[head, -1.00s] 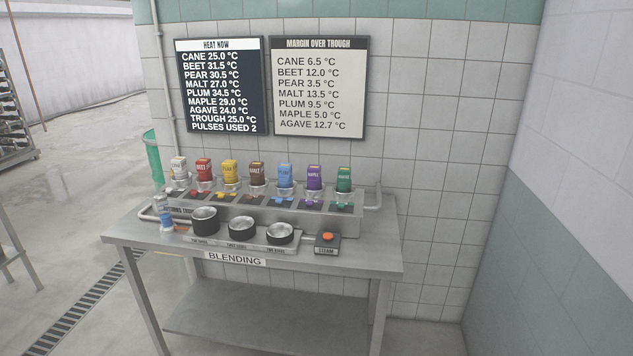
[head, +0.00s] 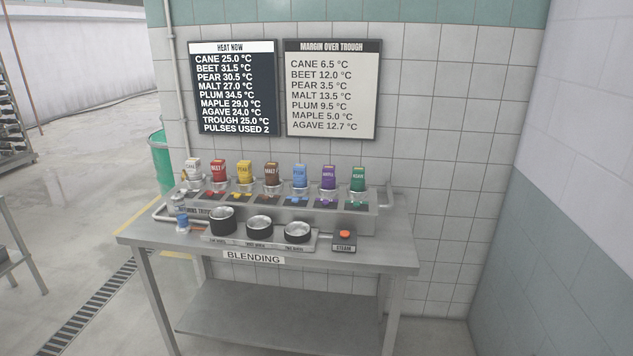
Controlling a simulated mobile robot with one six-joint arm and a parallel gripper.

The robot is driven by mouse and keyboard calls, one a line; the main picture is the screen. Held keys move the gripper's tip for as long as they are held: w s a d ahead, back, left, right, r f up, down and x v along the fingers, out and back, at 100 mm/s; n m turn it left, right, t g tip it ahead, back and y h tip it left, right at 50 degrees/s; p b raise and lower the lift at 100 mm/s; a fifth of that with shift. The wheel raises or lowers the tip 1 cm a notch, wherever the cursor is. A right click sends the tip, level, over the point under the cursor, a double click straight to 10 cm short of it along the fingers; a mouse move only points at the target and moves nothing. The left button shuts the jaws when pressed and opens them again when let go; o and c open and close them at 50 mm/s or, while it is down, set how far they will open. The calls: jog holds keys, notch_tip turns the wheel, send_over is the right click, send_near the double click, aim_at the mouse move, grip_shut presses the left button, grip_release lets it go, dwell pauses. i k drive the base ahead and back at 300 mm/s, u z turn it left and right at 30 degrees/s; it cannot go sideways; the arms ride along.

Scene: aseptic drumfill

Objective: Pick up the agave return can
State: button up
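The agave can (head: 358,180) is the green one at the right end of a row of coloured cans. It stands upright at the back of the steel blending table (head: 400,258), behind a dark pad with a green mark (head: 355,206). To its left stands the purple maple can (head: 328,178), then the blue can (head: 300,177). My gripper is in neither head picture, so nothing shows between me and the can.
The returns trough (head: 290,217) runs in front of the cans. Before it sit three round black-rimmed pots (head: 259,228) and a steam button (head: 344,236). Two wall boards (head: 331,90) hang above.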

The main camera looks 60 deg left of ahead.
aim_at(357, 179)
jog(key=z, duration=0.2)
jog(key=k, duration=0.2)
jog(key=u, duration=1.8)
jog(key=k, duration=0.2)
jog(key=u, duration=1.35)
jog(key=k, duration=0.65)
jog(key=z, duration=0.45)
jog(key=i, duration=1.2)
jog(key=z, duration=0.05)
